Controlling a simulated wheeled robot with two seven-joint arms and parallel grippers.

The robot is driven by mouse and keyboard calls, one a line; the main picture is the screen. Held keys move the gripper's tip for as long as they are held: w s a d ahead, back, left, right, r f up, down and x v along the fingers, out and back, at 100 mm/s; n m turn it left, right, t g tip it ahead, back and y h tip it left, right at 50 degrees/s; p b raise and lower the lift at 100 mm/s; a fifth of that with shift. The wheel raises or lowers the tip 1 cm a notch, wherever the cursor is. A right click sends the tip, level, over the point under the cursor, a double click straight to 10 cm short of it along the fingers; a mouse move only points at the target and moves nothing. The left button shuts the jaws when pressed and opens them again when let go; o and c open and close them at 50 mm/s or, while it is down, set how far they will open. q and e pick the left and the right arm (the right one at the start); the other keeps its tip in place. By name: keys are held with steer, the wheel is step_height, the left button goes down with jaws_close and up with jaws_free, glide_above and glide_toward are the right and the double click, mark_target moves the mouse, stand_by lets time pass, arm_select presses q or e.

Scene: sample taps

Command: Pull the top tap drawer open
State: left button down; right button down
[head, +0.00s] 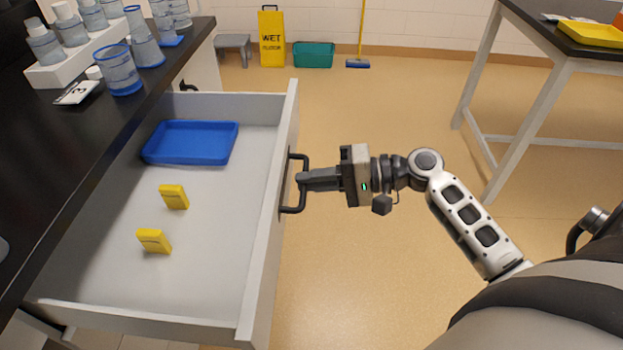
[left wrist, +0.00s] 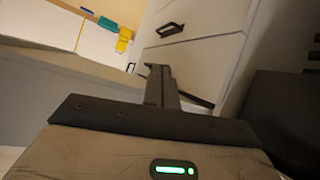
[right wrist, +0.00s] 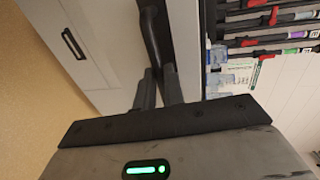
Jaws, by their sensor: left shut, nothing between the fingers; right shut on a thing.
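The top tap drawer (head: 205,270) stands pulled well out from under the black bench, its inside open to view. It holds a blue tray (head: 190,142) and two small yellow blocks (head: 174,197) (head: 153,240). My right gripper (head: 304,180) is shut on the drawer's dark handle (head: 292,209), on the outer side of the front panel. In the right wrist view, the right gripper's fingers (right wrist: 158,85) meet the dark handle bar (right wrist: 153,38). My left gripper (left wrist: 158,78) is shut and empty in the left wrist view, near pale drawer fronts; it is outside the head view.
The black bench (head: 75,150) carries a white rack (head: 75,66) and several blue-tinted beakers and bottles. A yellow wet-floor sign (head: 271,36), teal bin (head: 313,55) and grey stool (head: 232,42) stand by the far wall. A table (head: 563,56) stands at right. Floor between is clear.

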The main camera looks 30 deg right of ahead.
steer(key=shift+d, duration=0.1)
steer(key=c, duration=1.5)
jaws_free()
steer(key=v, duration=1.6)
steer(key=shift+r+b, duration=0.1)
steer(key=shift+b, duration=0.3)
